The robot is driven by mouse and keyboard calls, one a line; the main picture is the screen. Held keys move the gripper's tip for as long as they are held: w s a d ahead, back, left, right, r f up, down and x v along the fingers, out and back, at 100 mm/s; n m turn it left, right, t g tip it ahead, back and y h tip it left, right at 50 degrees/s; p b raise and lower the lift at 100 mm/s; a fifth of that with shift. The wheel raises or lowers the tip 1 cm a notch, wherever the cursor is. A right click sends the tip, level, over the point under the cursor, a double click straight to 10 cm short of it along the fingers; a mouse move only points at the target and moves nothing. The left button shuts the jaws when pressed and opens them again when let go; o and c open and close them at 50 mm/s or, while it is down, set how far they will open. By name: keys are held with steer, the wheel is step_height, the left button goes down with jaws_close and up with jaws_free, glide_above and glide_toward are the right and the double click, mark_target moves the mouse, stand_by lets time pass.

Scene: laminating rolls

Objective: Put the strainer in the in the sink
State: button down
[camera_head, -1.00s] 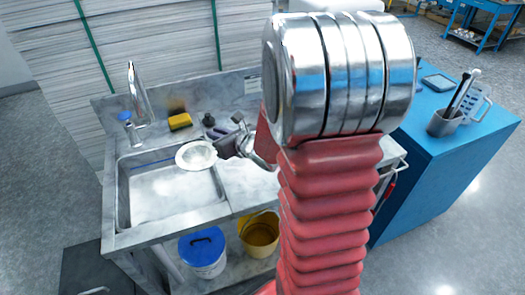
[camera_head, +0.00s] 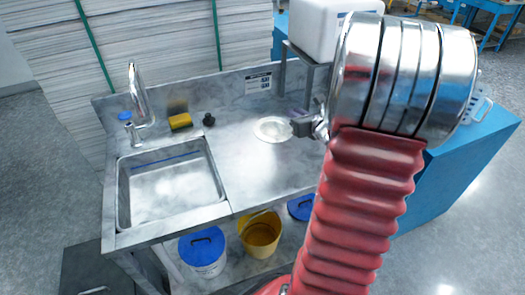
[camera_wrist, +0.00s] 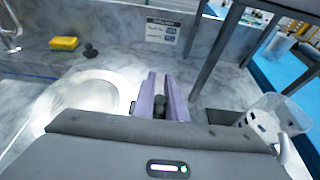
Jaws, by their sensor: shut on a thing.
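Where the fingers meet the strainer is hard to see. I cannot tell whether the strainer touches the counter. The sink (camera_head: 170,185) is an empty steel basin at the left.
A faucet (camera_head: 140,95), a yellow sponge (camera_head: 180,122) and a small black stopper (camera_head: 208,119) stand behind the sink. A white container (camera_head: 325,35) sits on a metal frame at the back right. A translucent container (camera_wrist: 272,115) is right of the fingers. Buckets (camera_head: 260,235) stand below.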

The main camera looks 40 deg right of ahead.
steer(key=shift+f, duration=2.9)
steer(key=shift+f, duration=2.1)
steer(key=shift+f, duration=0.1)
steer(key=c, duration=1.8)
jaws_free()
steer(key=v, duration=1.2)
